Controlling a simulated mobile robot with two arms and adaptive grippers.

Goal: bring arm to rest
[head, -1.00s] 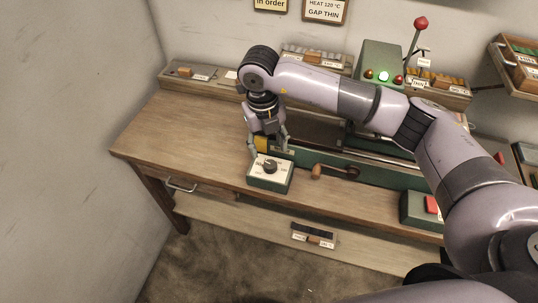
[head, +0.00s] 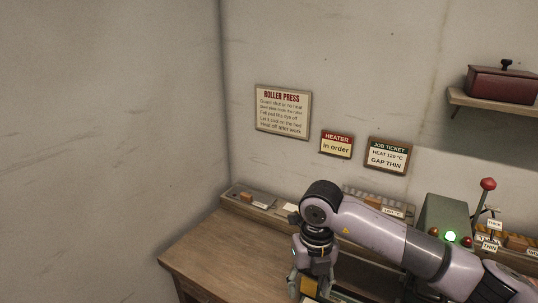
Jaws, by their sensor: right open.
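My right arm (head: 375,229) comes in from the lower right and reaches over the wooden workbench (head: 205,254). My right gripper (head: 306,288) points down near the bottom edge of the head view. Its fingers are open, and their tips are partly cut off by the frame. A pale edge of the dial box (head: 318,300) shows just below the gripper; I cannot tell whether they touch. My left gripper is not in view.
A green machine housing (head: 443,217) with a lit green lamp (head: 450,237) and a red-knobbed lever (head: 488,184) stands at right. A rack (head: 257,201) lines the bench back. Wall signs include a job ticket (head: 387,155). A shelf holds a red box (head: 502,85).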

